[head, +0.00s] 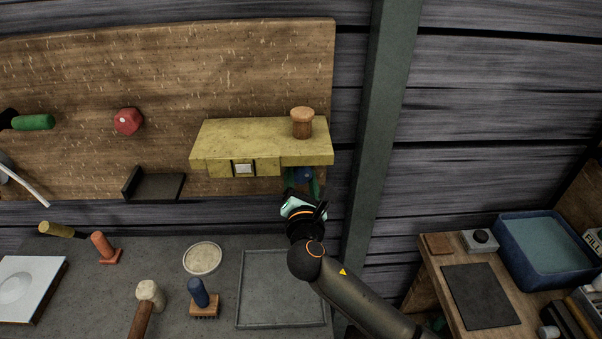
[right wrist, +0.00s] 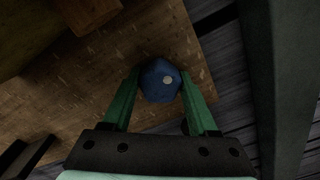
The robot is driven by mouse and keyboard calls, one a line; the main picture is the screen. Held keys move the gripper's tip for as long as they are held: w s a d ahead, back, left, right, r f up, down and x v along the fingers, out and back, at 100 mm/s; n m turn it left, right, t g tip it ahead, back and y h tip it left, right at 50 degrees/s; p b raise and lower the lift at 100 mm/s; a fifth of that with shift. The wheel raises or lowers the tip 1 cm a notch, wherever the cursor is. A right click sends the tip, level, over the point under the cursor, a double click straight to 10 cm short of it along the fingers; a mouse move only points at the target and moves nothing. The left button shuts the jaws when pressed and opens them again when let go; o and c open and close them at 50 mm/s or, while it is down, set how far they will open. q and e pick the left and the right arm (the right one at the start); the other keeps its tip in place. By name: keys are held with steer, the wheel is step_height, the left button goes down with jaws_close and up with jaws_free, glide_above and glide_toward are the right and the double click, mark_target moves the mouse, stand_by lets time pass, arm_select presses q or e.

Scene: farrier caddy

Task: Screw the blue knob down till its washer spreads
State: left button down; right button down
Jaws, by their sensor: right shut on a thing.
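The blue knob (head: 304,174) is on the wooden board, just under the right end of the yellow shelf. In the right wrist view the faceted blue knob (right wrist: 158,82) has a small pale dot on its face. My right gripper (head: 302,184) comes from below, and its two green fingers stand on either side of the knob. In the right wrist view the right gripper (right wrist: 162,94) is shut on the knob. The washer behind the knob is hidden. My left gripper is not in view.
The yellow shelf (head: 235,140) juts out just above my right gripper, with a wooden peg (head: 302,124) on top. A red knob (head: 128,121) is farther left on the board. A dark bracket (head: 155,187) is below it. The bench holds a mallet (head: 150,296) and a blue-handled brush (head: 200,297).

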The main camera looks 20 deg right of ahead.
steer(key=m+b, duration=0.1)
steer(key=m, duration=0.1)
steer(key=m+b, duration=0.1)
steer(key=m, duration=0.1)
steer(key=m+b, duration=0.1)
steer(key=m, duration=0.1)
steer(key=shift+f, duration=0.25)
steer(key=shift+r+m, duration=0.15)
steer(key=shift+m, duration=0.25)
steer(key=shift+r, duration=0.15)
steer(key=shift+f+m+b, duration=0.25)
steer(key=shift+m+b, duration=0.7)
steer(key=shift+m, duration=0.05)
steer(key=shift+r+m+b, duration=0.2)
steer(key=shift+m+b, duration=0.2)
steer(key=shift+m, duration=0.7)
steer(key=shift+r, duration=0.1)
